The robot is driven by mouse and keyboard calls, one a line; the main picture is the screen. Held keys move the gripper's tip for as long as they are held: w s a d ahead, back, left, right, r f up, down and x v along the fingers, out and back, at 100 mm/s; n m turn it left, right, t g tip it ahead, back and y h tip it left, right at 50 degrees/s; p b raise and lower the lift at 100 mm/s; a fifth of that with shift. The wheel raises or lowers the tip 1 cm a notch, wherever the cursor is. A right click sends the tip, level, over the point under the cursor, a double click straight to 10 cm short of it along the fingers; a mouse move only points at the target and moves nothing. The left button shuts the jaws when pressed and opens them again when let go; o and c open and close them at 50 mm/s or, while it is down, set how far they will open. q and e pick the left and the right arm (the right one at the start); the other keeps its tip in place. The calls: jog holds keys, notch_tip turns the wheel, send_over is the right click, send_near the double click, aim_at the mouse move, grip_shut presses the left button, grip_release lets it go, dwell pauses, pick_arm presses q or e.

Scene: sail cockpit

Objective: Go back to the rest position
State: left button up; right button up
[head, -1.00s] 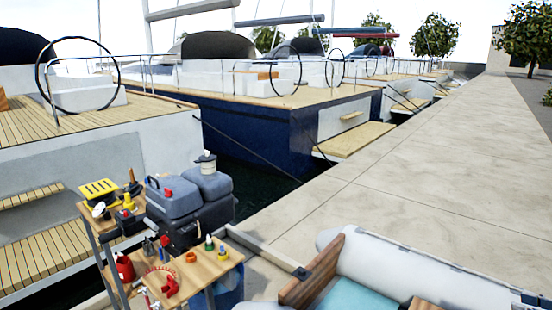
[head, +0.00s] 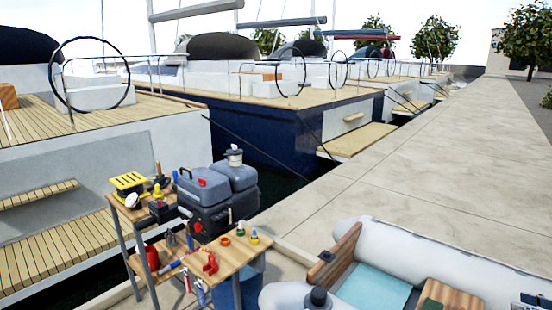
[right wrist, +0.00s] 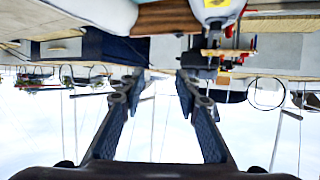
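In the right wrist view, which is upside down, the two dark fingers of my right gripper (right wrist: 160,80) stand wide apart with nothing between them. Past the fingertips are boats, the sky and part of the tool cart. In the head view, a small dark part at the lower right edge looks like my right gripper (head: 535,299). It shows over the grey tube of the dinghy (head: 430,262), apart from the cart. My left gripper is not in view.
A wooden-topped tool cart (head: 240,262) carries tools, bottles and a grey canister (head: 203,188). Its yellow tray (head: 129,183) sits on the left shelf. Moored boats, one with a blue hull (head: 262,138), lie behind. The concrete quay (head: 440,160) is clear toward the back.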

jog(key=w+a+f+m+t+h, duration=0.1)
jog(key=w+a+f+t+h, duration=0.2)
jog(key=w+a+t, duration=0.15)
jog(key=s+a+f+m+g+h, duration=0.3)
jog(key=s+a+f+m+h, duration=0.4)
jog(key=f, duration=0.3)
jog(key=s+a+f+n+g+y, duration=0.2)
jog(key=s+a+f+g, duration=0.25)
jog(key=s+a, duration=0.7)
jog(key=s+a+f+n+g+y, duration=0.2)
jog(key=s+a+f+g, duration=0.3)
jog(key=s+a, duration=0.65)
notch_tip(320, 180, down, 27)
jog(key=a+g+b, duration=0.2)
jog(key=b, duration=0.1)
jog(key=s+d+f+g+b, duration=0.1)
jog(key=s+d+f+b, duration=0.2)
jog(key=s+f, duration=1.4)
notch_tip(320, 180, down, 3)
jog(key=shift+s+d+r+n, duration=0.1)
jog(key=shift+s+d+n, duration=0.1)
jog(key=shift+n, duration=0.2)
